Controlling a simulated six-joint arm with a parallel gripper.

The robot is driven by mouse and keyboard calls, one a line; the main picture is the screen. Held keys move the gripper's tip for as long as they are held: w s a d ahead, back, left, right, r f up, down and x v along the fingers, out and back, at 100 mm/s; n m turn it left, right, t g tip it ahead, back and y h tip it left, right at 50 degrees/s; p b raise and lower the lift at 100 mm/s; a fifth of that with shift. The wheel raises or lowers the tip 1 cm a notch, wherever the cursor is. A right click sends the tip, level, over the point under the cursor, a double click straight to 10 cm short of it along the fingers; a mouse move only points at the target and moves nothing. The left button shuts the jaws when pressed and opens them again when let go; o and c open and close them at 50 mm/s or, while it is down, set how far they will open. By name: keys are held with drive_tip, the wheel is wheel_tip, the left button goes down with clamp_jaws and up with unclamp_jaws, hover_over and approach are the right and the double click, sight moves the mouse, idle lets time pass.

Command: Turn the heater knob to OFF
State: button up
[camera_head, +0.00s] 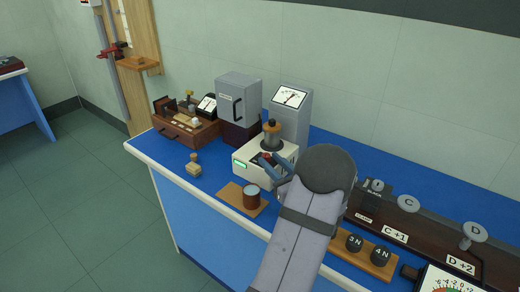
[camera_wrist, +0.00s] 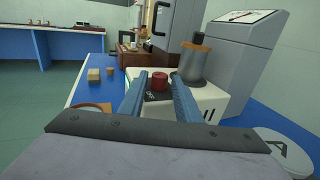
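The heater is a white box (camera_head: 250,176) on the blue bench, with a metal cylinder with an amber band (camera_head: 271,134) on top. It also shows in the wrist view (camera_wrist: 208,97). Its red knob (camera_wrist: 159,80) stands on a dark plate with partly hidden white lettering (camera_wrist: 152,97). My gripper (camera_wrist: 161,76) is open, with one blue finger on each side of the knob and visible gaps. In the head view my gripper (camera_head: 268,160) reaches the heater's front and partly hides the knob. Which way the knob points cannot be told.
A grey cabinet (camera_head: 238,105) and a meter box (camera_head: 291,103) stand behind. Weights (camera_head: 380,255) and a dark rail (camera_head: 425,235) lie right.

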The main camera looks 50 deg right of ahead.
sight(264, 154)
drive_tip(key=p+x, duration=0.1)
drive_tip(key=x, duration=0.6)
drive_tip(key=shift+w, duration=0.1)
drive_tip(key=shift+c, duration=0.2)
clamp_jaws()
